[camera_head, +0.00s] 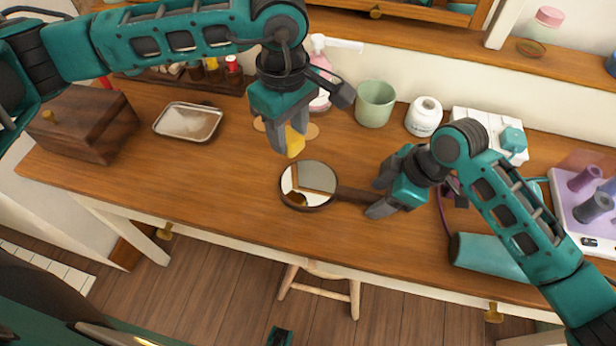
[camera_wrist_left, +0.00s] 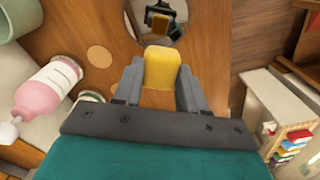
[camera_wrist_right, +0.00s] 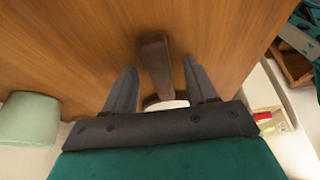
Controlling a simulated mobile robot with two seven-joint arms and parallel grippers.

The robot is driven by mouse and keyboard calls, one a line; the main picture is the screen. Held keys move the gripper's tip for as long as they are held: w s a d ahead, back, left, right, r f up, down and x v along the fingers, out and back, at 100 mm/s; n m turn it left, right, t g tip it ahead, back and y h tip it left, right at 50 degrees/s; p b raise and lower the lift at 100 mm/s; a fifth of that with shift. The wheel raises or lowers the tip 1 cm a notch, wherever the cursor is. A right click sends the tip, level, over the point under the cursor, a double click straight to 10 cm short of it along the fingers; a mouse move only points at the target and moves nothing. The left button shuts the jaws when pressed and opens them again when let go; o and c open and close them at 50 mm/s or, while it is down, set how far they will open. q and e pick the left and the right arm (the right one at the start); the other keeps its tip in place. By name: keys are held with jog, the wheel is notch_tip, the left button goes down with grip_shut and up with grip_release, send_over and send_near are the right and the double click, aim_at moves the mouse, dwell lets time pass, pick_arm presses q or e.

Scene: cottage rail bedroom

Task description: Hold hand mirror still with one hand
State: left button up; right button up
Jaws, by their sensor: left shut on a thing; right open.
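The hand mirror (camera_head: 309,185) lies on the wooden table, its round glass face up and its brown handle pointing right. In the right wrist view the handle (camera_wrist_right: 155,62) lies between the spread fingers of my right gripper (camera_wrist_right: 158,85). In the head view my right gripper (camera_head: 378,197) is open at the handle's end. My left gripper (camera_head: 287,145) is shut on a yellow object (camera_head: 295,143), above the table just behind the mirror's glass. The left wrist view shows this yellow block-like object (camera_wrist_left: 166,72) between the fingers, with the mirror (camera_wrist_left: 158,18) beyond it.
A wooden box (camera_head: 85,125) and metal tray (camera_head: 188,122) stand at left. A pink pump bottle (camera_head: 320,70), green cup (camera_head: 375,104) and white jar (camera_head: 424,116) line the back. A teal cylinder (camera_head: 487,256) lies at right. The table left of the mirror is clear.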

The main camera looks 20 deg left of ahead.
jog(key=v, duration=1.2)
pick_arm(q)
jog(key=shift+s, duration=0.1)
pick_arm(e)
jog(key=shift+d, duration=0.1)
